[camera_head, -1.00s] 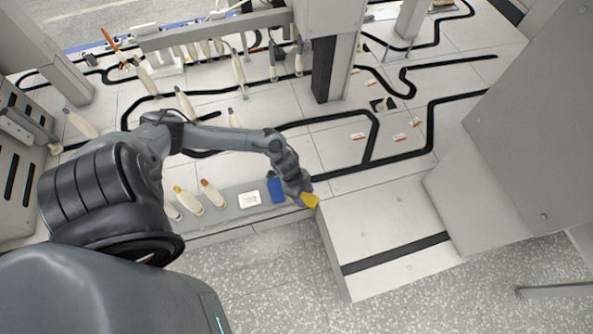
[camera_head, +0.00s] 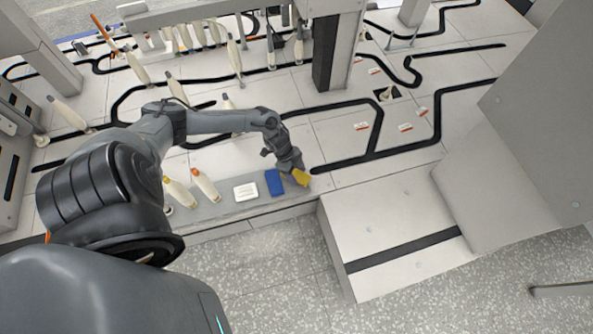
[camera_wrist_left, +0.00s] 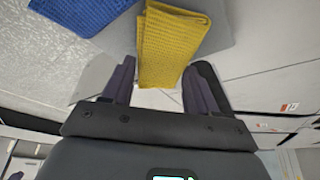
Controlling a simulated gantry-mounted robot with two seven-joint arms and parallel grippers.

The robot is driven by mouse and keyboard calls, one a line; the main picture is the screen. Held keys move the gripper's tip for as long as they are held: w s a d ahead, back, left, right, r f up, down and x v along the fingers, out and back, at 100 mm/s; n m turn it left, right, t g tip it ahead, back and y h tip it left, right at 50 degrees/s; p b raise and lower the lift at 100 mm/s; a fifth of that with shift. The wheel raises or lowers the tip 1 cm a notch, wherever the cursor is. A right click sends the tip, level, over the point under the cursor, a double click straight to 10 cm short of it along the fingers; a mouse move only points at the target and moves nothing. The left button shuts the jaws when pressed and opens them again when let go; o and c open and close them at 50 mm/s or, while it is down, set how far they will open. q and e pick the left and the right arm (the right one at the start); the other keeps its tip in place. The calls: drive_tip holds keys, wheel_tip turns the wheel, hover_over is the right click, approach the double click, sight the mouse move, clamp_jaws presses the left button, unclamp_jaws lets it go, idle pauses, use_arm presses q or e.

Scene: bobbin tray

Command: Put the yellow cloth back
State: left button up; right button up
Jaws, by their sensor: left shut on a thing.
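The yellow cloth (camera_head: 301,178) is at the right end of the grey strip (camera_head: 222,208) along the front edge of the machine, just right of the blue cloth (camera_head: 275,183). My left gripper (camera_head: 293,168) is shut on the yellow cloth from above. In the left wrist view the folded yellow cloth (camera_wrist_left: 172,40) lies between the two dark fingers of the gripper (camera_wrist_left: 162,82), over the grey strip. The blue cloth (camera_wrist_left: 85,12) is beside it at upper left, a small gap apart. I cannot tell whether the yellow cloth touches the strip. My right gripper is not in view.
A raised white box (camera_head: 385,225) stands to the right. A grey post (camera_head: 338,50) rises behind. White floor panels with black tracks lie beyond.

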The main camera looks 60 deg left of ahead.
use_arm(q)
drive_tip(key=shift+f, duration=0.5)
drive_tip(key=shift+s, duration=0.1)
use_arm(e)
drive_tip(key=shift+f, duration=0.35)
use_arm(q)
drive_tip(key=o, duration=0.9)
drive_tip(key=shift+o, duration=0.2)
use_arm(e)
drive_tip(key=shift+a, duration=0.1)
use_arm(q)
drive_tip(key=shift+r, duration=0.15)
